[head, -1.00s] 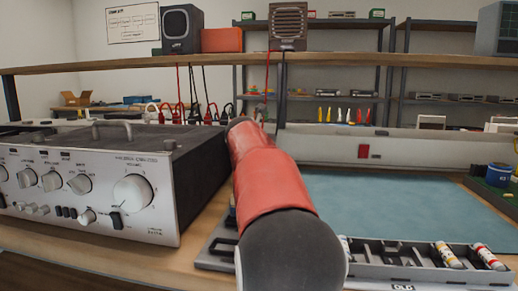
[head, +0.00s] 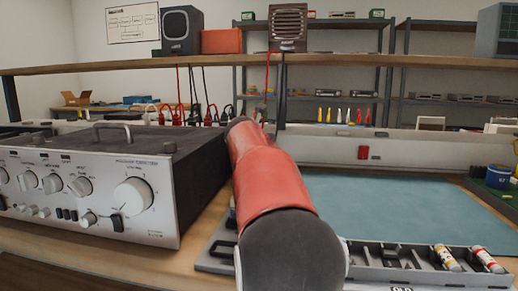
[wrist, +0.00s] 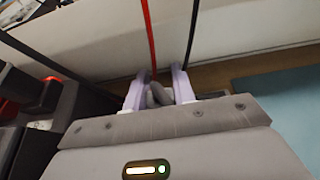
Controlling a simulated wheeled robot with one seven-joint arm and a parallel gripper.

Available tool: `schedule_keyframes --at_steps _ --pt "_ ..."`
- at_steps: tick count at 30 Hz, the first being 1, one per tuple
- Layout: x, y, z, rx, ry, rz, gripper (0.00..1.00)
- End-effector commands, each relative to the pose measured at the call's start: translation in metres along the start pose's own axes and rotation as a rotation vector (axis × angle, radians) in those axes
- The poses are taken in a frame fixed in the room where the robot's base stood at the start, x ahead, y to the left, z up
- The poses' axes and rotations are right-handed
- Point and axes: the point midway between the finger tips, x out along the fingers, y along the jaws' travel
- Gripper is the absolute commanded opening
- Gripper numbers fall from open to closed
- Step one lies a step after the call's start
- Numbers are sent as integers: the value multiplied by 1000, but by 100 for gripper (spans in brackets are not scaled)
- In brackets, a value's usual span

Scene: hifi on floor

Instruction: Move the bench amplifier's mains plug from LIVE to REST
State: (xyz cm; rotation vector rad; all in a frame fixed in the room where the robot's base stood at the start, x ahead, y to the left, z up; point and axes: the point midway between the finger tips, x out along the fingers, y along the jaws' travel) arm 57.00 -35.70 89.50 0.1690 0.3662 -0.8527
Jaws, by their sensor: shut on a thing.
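In the wrist view my gripper (wrist: 159,88) is shut on a small grey piece (wrist: 159,94), which looks like the mains plug. The fingers and my gripper's body hide most of it. In the head view my own red and black arm hides my gripper and the plug. The silver-fronted bench amplifier (head: 82,192) stands on the bench to the left of my arm. I cannot read any LIVE or REST marking in either view.
A red cable (wrist: 149,35) and a black cable (wrist: 193,35) run close beyond my fingers. Red and black leads (head: 196,112) hang behind the amplifier. A blue-green mat (head: 400,208) lies clear at right, behind a grey parts tray (head: 408,257). A shelf (head: 330,61) crosses above.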

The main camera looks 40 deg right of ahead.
Motion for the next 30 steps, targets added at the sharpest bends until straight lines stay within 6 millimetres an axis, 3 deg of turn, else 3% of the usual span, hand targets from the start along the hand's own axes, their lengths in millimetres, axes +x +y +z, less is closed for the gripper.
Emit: schedule_keyframes --at_steps 30 --pt "-8 0 18 0 1 0 0"
